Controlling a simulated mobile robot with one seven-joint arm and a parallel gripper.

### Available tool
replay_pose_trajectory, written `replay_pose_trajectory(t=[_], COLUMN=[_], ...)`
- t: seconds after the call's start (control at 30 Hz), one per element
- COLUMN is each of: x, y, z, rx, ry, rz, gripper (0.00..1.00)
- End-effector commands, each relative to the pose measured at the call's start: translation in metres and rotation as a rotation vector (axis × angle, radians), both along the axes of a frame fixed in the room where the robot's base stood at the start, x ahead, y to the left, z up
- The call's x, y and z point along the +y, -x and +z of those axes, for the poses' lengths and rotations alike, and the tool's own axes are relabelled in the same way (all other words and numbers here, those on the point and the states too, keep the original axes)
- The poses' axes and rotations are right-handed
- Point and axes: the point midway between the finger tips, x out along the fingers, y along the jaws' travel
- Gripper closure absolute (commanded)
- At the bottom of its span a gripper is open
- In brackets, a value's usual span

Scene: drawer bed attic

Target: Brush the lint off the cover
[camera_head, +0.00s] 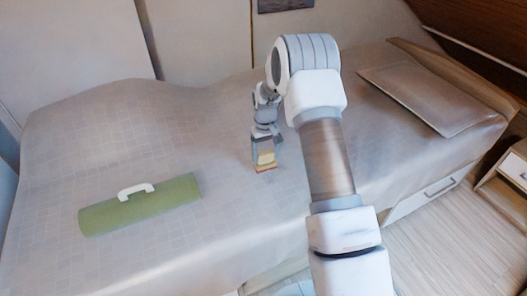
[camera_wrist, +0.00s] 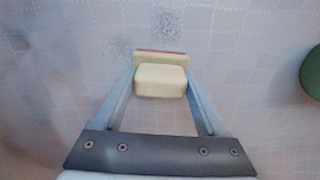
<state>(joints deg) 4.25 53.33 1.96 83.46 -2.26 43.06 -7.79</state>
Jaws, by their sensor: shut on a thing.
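The cover (camera_head: 205,120) is a pale grey checked cloth over the bed; it fills the wrist view (camera_wrist: 60,70). My gripper (camera_head: 264,150) is shut on a small cream brush (camera_head: 265,159) with a red edge, held low at the cover near the middle of the bed. In the wrist view my gripper (camera_wrist: 160,84) has its fingers on both sides of the brush (camera_wrist: 160,80). I cannot tell whether the brush touches the cloth. A patch of grey specks, the lint (camera_wrist: 168,22), lies on the cover just beyond the brush, with a fainter patch at its upper left.
A green roll (camera_head: 150,205) with a white handle lies on the cover at the left; its end shows at the wrist view's right edge (camera_wrist: 312,72). A flat pillow (camera_head: 428,97) lies at the far right. A drawer front (camera_head: 440,188) is below the bed's right side.

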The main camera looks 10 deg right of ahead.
Motion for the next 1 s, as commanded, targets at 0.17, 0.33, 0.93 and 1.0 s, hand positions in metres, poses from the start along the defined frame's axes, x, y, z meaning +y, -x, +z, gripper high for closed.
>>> replay_pose_trajectory(t=[0.17, 0.33, 0.93, 1.0], x=[-0.003, -0.006, -0.013, -0.014], y=[0.016, 0.031, 0.066, 0.069], z=[-0.001, 0.000, 0.001, 0.001], rx=[0.011, 0.010, 0.006, 0.006], ry=[0.000, 0.000, 0.001, 0.000], rz=[-0.001, -0.001, -0.001, 0.000], gripper=[0.78, 0.78, 0.78, 0.78])
